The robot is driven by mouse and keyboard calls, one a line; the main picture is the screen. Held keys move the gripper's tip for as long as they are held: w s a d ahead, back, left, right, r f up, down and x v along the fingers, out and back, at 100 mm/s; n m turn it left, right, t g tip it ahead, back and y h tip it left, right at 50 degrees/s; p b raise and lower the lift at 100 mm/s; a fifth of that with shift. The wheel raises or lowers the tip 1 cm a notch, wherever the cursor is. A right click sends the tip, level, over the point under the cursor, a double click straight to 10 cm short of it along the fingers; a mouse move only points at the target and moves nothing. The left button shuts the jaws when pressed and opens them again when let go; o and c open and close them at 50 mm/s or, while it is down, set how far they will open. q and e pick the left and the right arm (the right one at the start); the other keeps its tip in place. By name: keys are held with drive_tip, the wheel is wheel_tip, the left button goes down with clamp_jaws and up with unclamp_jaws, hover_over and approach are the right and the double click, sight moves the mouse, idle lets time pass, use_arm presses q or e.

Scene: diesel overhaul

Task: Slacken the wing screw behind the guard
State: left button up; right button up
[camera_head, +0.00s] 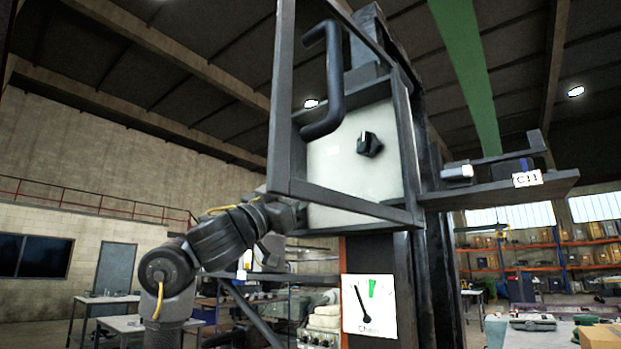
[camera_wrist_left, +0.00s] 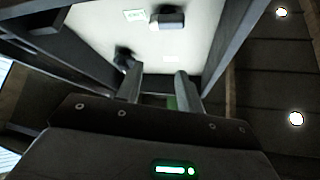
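The wing screw (camera_head: 369,144), a black knob, sits on a pale panel (camera_head: 335,180) inside a dark housing. The guard, a dark open frame (camera_head: 281,90) with a bent black handle (camera_head: 328,80), stands in front of the panel. My left arm reaches up from the lower left. Its hand is partly hidden behind the guard's lower left corner. In the left wrist view my left gripper (camera_wrist_left: 158,86) is open and empty, facing the pale panel (camera_wrist_left: 200,38). A dark knob (camera_wrist_left: 125,58) and a grey block (camera_wrist_left: 168,20) show there; I cannot tell which is the screw. My right gripper is out of view.
A shelf (camera_head: 500,190) with a C11 label juts out right of the housing and carries a small grey cylinder (camera_head: 457,174). A dial (camera_head: 369,304) with a green mark hangs below the housing. Tables and racks stand farther back.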

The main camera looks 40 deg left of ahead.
use_arm(q)
drive_tip(key=w+m+g+h+p, duration=0.1)
drive_tip(key=m+g+p, duration=0.2)
drive_tip(key=m+p, duration=0.2)
drive_tip(key=w+m+g+h+p, duration=0.1)
drive_tip(key=m+g+p, duration=0.2)
drive_tip(key=m+p, duration=0.3)
drive_tip(key=w+m+g+h+p, duration=0.1)
drive_tip(key=m+g+h+p, duration=0.1)
drive_tip(key=m+p, duration=0.4)
drive_tip(key=shift+w+d+g+p, duration=0.1)
drive_tip(key=shift+w+g+p, duration=0.15)
drive_tip(key=shift+g+p, duration=0.55)
drive_tip(key=shift+s+r, duration=0.15)
drive_tip(key=shift+w, duration=0.2)
drive_tip(key=shift+w, duration=1.85)
